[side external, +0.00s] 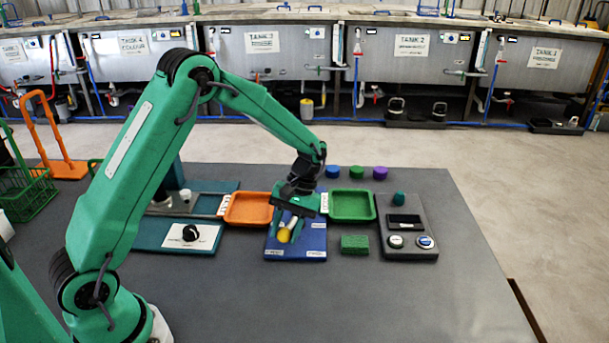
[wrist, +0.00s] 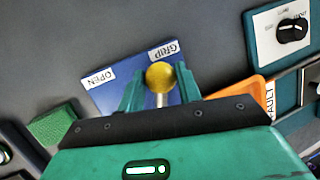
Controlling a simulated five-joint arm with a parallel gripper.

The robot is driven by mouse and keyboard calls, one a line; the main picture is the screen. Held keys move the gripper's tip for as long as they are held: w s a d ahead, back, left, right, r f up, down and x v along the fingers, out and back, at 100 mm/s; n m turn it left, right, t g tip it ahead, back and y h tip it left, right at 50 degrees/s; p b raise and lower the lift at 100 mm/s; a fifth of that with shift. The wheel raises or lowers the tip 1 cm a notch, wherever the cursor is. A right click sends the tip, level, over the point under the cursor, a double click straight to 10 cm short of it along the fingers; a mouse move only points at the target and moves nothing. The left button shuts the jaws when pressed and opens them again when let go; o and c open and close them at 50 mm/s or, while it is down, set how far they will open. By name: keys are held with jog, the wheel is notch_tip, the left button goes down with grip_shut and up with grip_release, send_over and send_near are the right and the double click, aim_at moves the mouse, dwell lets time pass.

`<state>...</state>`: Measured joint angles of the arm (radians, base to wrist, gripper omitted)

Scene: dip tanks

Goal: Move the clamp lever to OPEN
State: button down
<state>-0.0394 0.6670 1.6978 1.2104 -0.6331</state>
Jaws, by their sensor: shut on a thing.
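The clamp lever has a yellow ball knob (side external: 284,236) on a pale stem and stands on a blue base plate (side external: 312,240). In the wrist view the knob (wrist: 160,76) sits between the two green fingers of my gripper (wrist: 160,88), which is shut on the lever. The OPEN label (wrist: 100,78) is at the left of the plate there, and the GRIP label (wrist: 163,53) is close behind the knob. In the side view my gripper (side external: 286,226) reaches down over the plate, with the knob toward its left side. The lever's pivot is hidden.
An orange tray (side external: 248,222) and a green tray (side external: 351,219) stand behind the plate. A green block (side external: 355,244) and a button console (side external: 420,248) are to the right. A dial panel (side external: 200,240) is to the left. The front right of the table is clear.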

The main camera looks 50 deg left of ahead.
jog(key=shift+w, duration=0.15)
jog(key=c, duration=1)
grip_release()
jog(key=v, duration=0.7)
jog(key=shift+r, duration=0.45)
jog(key=shift+o, duration=0.9)
